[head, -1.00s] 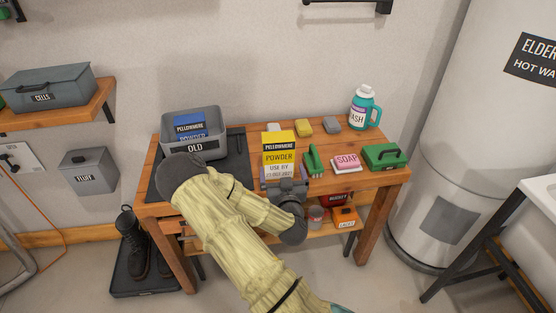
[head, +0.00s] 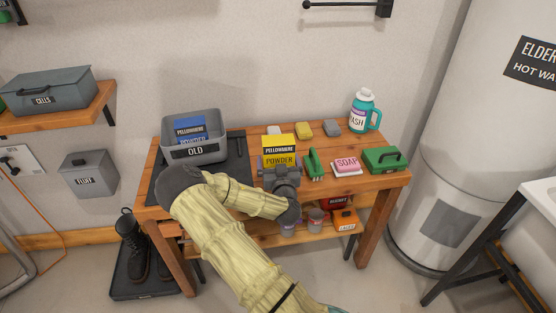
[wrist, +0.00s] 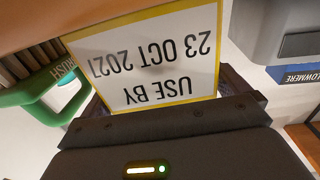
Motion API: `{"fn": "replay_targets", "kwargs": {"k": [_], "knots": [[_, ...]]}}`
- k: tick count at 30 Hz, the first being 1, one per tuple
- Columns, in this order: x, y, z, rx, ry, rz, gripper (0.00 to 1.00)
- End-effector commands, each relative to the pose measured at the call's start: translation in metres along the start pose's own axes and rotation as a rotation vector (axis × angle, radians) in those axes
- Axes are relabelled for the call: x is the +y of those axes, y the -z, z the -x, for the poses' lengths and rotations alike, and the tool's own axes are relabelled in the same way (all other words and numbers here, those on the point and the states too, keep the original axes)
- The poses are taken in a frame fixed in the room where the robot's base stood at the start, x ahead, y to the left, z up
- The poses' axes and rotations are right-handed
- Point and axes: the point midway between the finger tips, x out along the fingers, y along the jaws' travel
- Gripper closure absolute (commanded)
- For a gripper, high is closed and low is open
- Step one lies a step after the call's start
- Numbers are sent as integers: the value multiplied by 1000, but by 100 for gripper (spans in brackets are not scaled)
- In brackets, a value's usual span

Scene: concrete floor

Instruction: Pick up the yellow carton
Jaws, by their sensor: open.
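The yellow carton (head: 279,145), labelled "PELLOWMERE POWDER", stands upright on the wooden bench. My gripper (head: 280,170) is in front of it and hides its lower part. In the wrist view the carton's white panel (wrist: 150,62), reading "USE BY 23 OCT 2027", fills the middle, upside down. The gripper (wrist: 172,103) is open, with one finger at each side of the carton. Whether the fingers touch it cannot be told.
Right of the carton are a green brush (head: 313,164), pink soap (head: 346,166) and a green case (head: 384,160). A grey bin (head: 193,137) marked "OLD" holds a blue carton (head: 189,126) at left. Sponges (head: 304,129) and a teal jug (head: 363,112) stand behind.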

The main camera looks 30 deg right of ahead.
Motion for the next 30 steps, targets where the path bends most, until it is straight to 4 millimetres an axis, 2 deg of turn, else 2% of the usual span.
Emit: {"fn": "replay_targets", "kwargs": {"k": [14,15,22,30], "knots": [[0,0,0,0,0,0,0],[0,0,0,0,0,0,2],[0,0,0,0,0,0,45],[0,3,0,3,0,-1,45]]}}
